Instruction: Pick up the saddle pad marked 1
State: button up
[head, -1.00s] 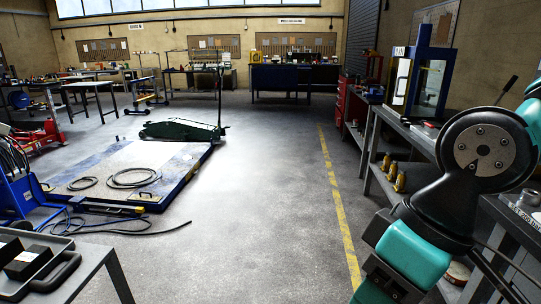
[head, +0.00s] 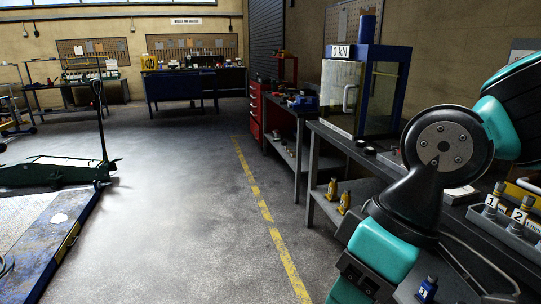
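At the right edge, a small grey upright piece with a white tag marked 1 (head: 491,204) stands in a grey holder (head: 492,220) on the bench. A similar piece marked 2 (head: 521,213) stands beside it. I cannot tell if these are saddle pads. A small blue object with a pale mark (head: 427,290) shows low down beside my arm; its mark is hard to read. The green trolley jack (head: 45,172) is on the floor at the left. My arm hangs at the right, apart from the tagged pieces; my gripper's fingers are below the picture.
The grey workbench (head: 455,225) runs along the right, with a blue press marked 0 kN (head: 366,90) on it. A blue-edged platform (head: 65,240) is at the left. The floor (head: 180,200) between is clear.

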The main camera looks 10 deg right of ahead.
aim_at(360, 144)
jog(key=z, duration=0.45)
jog(key=i, duration=1.25)
jog(key=z, duration=0.45)
